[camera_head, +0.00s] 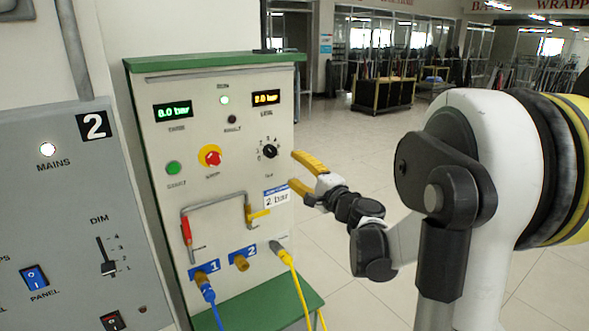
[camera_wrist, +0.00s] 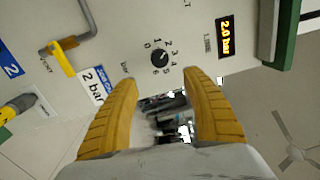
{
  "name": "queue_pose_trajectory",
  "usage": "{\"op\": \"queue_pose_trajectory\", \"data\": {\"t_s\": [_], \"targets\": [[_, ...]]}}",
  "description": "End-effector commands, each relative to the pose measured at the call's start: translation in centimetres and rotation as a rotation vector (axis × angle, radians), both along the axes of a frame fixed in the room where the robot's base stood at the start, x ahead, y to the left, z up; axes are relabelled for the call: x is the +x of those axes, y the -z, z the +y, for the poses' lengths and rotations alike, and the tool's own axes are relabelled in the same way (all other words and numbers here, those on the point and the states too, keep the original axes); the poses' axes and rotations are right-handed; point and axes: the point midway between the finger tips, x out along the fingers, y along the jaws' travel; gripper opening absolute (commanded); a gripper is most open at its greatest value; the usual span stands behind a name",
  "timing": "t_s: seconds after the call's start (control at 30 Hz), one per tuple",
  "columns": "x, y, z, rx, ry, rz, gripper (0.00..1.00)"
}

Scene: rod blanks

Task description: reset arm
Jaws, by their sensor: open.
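My gripper (camera_head: 298,175) has yellow fingers and is open and empty in front of the right side of the panel (camera_head: 225,130). In the wrist view my gripper (camera_wrist: 165,90) spreads its fingers below a black knob (camera_wrist: 159,57) with a numbered dial. The knob also shows in the head view (camera_head: 270,151), just left of the upper finger. The fingers look apart from the knob. The right display (camera_head: 266,98) is amber; in the wrist view the display (camera_wrist: 225,37) reads 2.0 bar. A "2 bar" label (camera_head: 277,197) is below the knob.
The panel carries a red-and-yellow button (camera_head: 210,156), a green button (camera_head: 173,168), a red-handled lever (camera_head: 187,229) and a yellow-handled valve (camera_head: 258,214). Blue (camera_head: 208,292) and yellow (camera_head: 292,265) hoses hang at its base. A grey panel (camera_head: 75,210) is at left. Open floor lies behind.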

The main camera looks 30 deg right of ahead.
Motion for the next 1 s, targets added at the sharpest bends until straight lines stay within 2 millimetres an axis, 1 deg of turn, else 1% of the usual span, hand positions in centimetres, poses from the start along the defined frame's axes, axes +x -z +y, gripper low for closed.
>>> {"op": "queue_pose_trajectory", "data": {"t_s": [0.27,0.33,0.37,0.43,0.47,0.5,0.53,0.57,0.6,0.67,0.7,0.77,0.8,0.87,0.9,1.0], "targets": [[0.0,0.0,0.1,-0.002,-0.001,0.001,0.57],[0.0,0.1,0.9,-0.021,-0.014,0.013,0.57],[-0.1,0.2,1.7,-0.037,-0.026,0.024,0.57],[-0.4,0.8,4.5,-0.106,-0.072,0.067,0.57],[-0.8,1.1,6.2,-0.149,-0.100,0.092,0.57],[-1.4,1.8,8.7,-0.216,-0.142,0.132,0.57],[-2.1,2.4,10.7,-0.275,-0.179,0.165,0.57],[-2.9,3.2,12.7,-0.338,-0.219,0.200,0.57],[-4.3,4.4,15.3,-0.429,-0.272,0.248,0.57],[-6.8,6.3,18.7,-0.568,-0.350,0.320,0.57],[-8.7,7.7,20.5,-0.663,-0.400,0.366,0.57],[-11.8,9.9,22.7,-0.806,-0.471,0.431,0.57],[-13.9,11.3,23.7,-0.902,-0.514,0.473,0.57],[-17.0,13.3,24.5,-1.043,-0.571,0.532,0.57],[-18.9,14.6,24.7,-1.131,-0.603,0.568,0.57],[-22.8,17.0,24.4,-1.324,-0.659,0.639,0.57]]}}
